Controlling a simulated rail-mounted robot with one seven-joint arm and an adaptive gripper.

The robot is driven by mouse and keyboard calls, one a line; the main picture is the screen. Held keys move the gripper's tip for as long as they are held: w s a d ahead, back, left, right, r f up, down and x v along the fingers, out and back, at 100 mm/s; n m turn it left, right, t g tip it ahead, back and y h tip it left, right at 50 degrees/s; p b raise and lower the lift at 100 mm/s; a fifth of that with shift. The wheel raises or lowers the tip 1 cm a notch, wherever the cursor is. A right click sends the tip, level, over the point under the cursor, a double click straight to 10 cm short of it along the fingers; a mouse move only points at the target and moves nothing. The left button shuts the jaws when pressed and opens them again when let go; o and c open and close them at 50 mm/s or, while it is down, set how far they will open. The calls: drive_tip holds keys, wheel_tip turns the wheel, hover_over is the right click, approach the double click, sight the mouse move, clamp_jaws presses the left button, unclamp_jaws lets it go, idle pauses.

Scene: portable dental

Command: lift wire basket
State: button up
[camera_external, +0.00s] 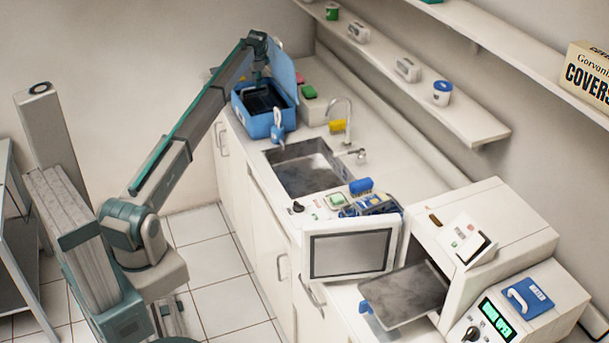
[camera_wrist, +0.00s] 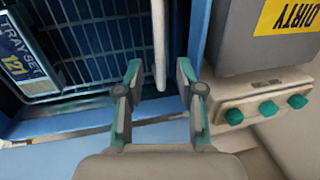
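The dark wire basket (camera_wrist: 100,50) lies inside a blue box, with a "TRAY SET 121" label (camera_wrist: 30,65) at its left in the wrist view. In the external view the basket (camera_external: 262,98) shows as a dark shape inside the blue box (camera_external: 256,126). My gripper (camera_wrist: 159,66) is open above the box's near right part. A pale upright bar (camera_wrist: 158,40), perhaps the basket's handle, shows between and beyond the fingertips; I cannot tell whether they touch it. In the external view my gripper is over the box and partly hidden.
A grey container with a yellow "DIRTY" label (camera_wrist: 287,17) and a panel with green knobs (camera_wrist: 267,109) stand right of the box in the wrist view. A sink (camera_external: 305,168) and faucet (camera_external: 340,115) are nearby. Shelves (camera_external: 440,95) run along the wall.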

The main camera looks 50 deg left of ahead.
drive_tip(key=shift+a+f, duration=0.2)
drive_tip(key=shift+f, duration=0.75)
clamp_jaws()
